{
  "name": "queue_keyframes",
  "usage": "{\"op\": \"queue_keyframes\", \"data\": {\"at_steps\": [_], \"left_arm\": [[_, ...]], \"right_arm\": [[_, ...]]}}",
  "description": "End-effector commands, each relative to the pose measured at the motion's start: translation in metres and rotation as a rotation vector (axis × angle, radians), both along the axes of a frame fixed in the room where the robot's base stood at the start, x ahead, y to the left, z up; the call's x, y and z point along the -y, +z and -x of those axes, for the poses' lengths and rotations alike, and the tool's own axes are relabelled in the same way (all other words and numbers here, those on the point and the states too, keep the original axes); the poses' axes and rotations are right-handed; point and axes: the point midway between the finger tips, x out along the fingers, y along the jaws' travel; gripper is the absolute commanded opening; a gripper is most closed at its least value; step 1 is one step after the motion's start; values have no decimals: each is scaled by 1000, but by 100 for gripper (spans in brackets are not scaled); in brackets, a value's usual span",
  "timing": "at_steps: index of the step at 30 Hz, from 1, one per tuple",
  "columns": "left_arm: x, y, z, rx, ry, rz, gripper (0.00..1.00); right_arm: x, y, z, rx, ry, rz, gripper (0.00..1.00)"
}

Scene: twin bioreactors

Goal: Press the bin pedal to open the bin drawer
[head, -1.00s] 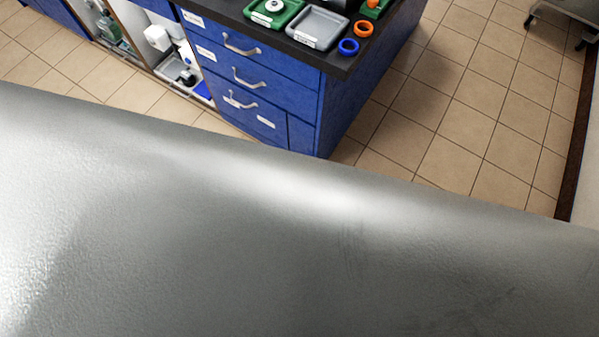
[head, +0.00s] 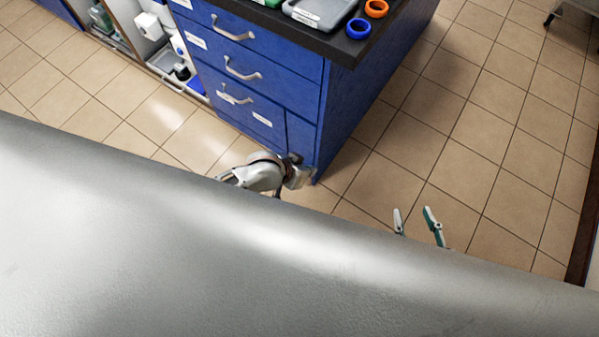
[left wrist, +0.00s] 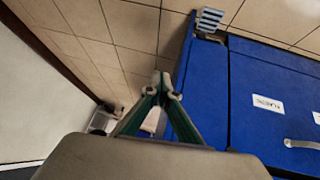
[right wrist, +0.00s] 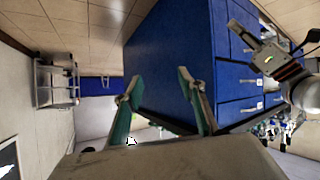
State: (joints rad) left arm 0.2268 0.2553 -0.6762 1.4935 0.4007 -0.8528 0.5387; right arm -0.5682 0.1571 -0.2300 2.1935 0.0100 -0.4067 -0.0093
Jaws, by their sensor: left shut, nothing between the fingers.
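The blue bin drawer (head: 245,108) is the lowest labelled front of the cabinet in the head view and looks closed. It also shows with a white label and a handle in the left wrist view (left wrist: 250,125). A ribbed pale-and-blue plate that looks like the pedal (left wrist: 208,20) sits low by the cabinet's bottom edge; the head view does not show it clearly. My left gripper (head: 303,174) is shut and empty, low by the cabinet's bottom corner. Its fingertips (left wrist: 162,84) appear apart from the plate. My right gripper (head: 415,215) is open and empty over the floor, right of the cabinet.
The dark worktop (head: 345,45) above holds a grey tray (head: 318,12), a blue ring (head: 358,28) and an orange ring (head: 376,8). Open tiled floor (head: 460,130) lies right of the cabinet. A wheeled cart (right wrist: 55,83) stands farther off in the right wrist view.

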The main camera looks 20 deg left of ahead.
Motion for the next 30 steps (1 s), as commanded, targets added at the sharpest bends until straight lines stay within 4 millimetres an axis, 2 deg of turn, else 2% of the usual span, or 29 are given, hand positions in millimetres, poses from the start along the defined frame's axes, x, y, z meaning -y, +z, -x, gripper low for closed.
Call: {"op": "queue_keyframes", "data": {"at_steps": [1,3,9,12,19,30], "left_arm": [[-4,-25,-1,-36,-2,-21,0],[-9,-43,-8,-75,0,-47,0],[-35,-92,-25,-175,23,-139,0],[-49,-109,-32,-211,38,-181,0],[-71,-124,-45,-249,64,-238,0],[-73,-123,-49,-248,69,-243,0]], "right_arm": [[-1,-15,5,-21,1,0,40],[-1,-21,7,-28,4,-1,40],[-3,-39,13,-51,8,-2,40],[-4,-45,15,-59,10,-3,40],[-4,-49,16,-66,12,-2,40],[-4,-47,15,-63,12,-3,40]]}}
